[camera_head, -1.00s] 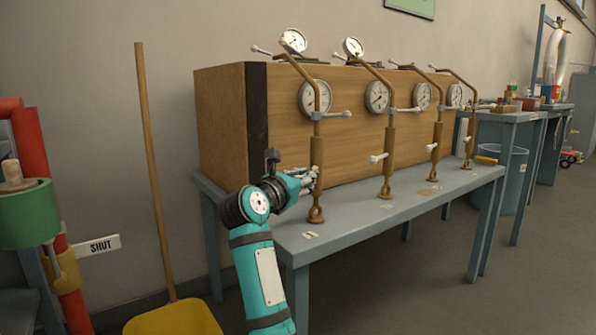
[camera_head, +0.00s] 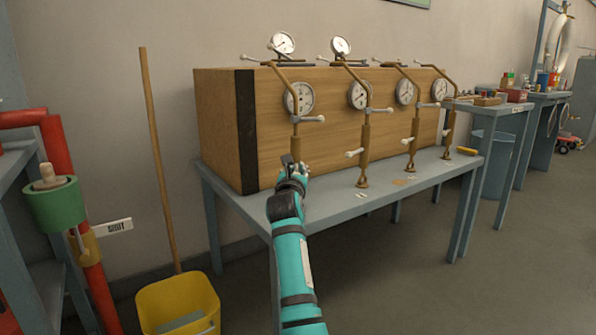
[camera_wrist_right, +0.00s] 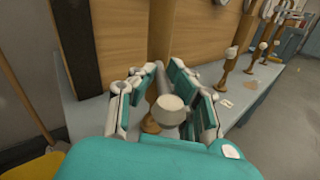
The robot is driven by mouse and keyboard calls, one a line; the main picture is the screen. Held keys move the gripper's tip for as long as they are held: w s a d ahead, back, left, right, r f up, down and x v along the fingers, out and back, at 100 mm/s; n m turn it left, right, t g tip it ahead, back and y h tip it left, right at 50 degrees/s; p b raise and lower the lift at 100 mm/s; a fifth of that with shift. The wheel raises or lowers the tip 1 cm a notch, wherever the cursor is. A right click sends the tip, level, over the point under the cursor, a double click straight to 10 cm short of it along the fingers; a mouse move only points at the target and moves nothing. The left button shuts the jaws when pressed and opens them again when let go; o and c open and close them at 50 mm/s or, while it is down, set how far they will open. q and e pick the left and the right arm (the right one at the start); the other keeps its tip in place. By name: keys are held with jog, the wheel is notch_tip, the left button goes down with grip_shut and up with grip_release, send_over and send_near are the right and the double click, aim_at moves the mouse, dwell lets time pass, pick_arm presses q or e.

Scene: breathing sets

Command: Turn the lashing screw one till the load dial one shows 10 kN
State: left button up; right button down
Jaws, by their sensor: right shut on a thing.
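The leftmost lashing screw (camera_head: 296,130) is a brass upright with a bent top, fixed to the bench in front of a wooden crate. I take it for lashing screw one. A white round dial (camera_head: 299,97) sits behind its top; its needle is too small to read. My right gripper (camera_head: 292,168) is at the screw's lower part and hides its foot in the head view. In the right wrist view the fingers (camera_wrist_right: 158,90) are closed around the screw's handle, with its pale knob (camera_wrist_right: 172,108) between them. My left gripper is not in view.
The crate (camera_head: 215,125) stands on the grey bench (camera_head: 228,199). Similar screws with dials (camera_head: 365,140) stand close by on the right. A yellow bucket (camera_head: 160,300) with a wooden pole is left of the bench. Open floor lies right.

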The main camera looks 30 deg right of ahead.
jog(key=shift+f, duration=0.35)
jog(key=c, duration=1.4)
grip_release()
jog(key=shift+c, duration=0.2)
jog(key=shift+o, duration=0.6)
jog(key=shift+r, duration=0.2)
jog(key=shift+s, duration=0.1)
jog(key=v, duration=1.2)
